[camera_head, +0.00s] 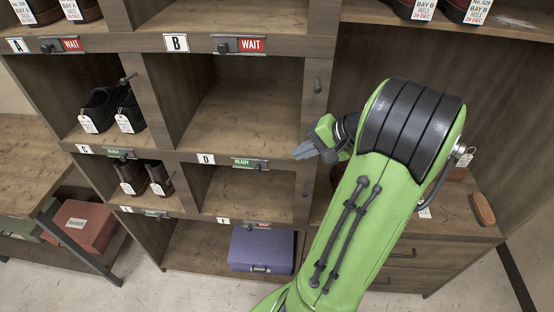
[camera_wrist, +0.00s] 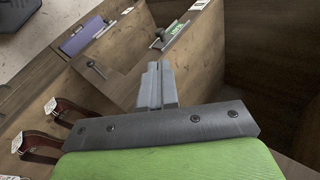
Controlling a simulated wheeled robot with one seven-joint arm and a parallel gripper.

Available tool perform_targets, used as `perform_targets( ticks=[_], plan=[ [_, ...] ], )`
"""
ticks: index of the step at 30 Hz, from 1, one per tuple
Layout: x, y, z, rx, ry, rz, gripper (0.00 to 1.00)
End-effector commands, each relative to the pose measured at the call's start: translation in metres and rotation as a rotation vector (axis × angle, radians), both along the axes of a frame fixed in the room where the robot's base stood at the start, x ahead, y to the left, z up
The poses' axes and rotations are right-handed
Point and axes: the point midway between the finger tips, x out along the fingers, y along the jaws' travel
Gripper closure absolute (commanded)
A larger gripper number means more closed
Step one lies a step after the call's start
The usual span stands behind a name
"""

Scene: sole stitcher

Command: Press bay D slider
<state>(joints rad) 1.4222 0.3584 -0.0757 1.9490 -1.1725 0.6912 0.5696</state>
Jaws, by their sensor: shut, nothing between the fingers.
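The bay D slider (camera_head: 256,164) is a dark knob on a small plate on a shelf's front edge, right of the white D label (camera_head: 206,159). A green READY sign (camera_head: 242,162) shows on the plate, with the knob toward its right end. In the wrist view the knob (camera_wrist: 158,38) and green sign (camera_wrist: 177,31) lie beyond my fingertips. My gripper (camera_head: 303,151) is shut and empty, right of the slider and apart from it. Its grey fingers (camera_wrist: 155,82) point toward the shelf edge in the wrist view.
Bay B's plate (camera_head: 240,45) above shows red WAIT. Bay C's plate (camera_head: 115,153) shows green. A purple box (camera_head: 261,249) sits in a lower compartment. Dark shoes (camera_head: 110,107) stand in left compartments. A cabinet with a brush (camera_head: 482,208) stands at right. The compartments above and below the D edge look empty.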

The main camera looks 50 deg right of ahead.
Motion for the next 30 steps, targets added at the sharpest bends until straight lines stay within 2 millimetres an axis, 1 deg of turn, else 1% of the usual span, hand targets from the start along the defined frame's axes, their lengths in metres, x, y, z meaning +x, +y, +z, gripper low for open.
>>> perform_targets(
  ticks=[1, 9, 16, 21, 30],
  plan=[
    [0.006, 0.003, -0.008, 0.002, -0.001, 0.004, 1.00],
    [0.045, 0.019, -0.050, 0.003, 0.001, 0.006, 1.00],
    [0.076, 0.031, -0.081, 0.003, 0.001, 0.006, 1.00],
    [0.087, 0.035, -0.091, 0.001, 0.001, 0.003, 1.00],
    [0.089, 0.035, -0.093, 0.000, 0.001, 0.001, 1.00]
  ],
)
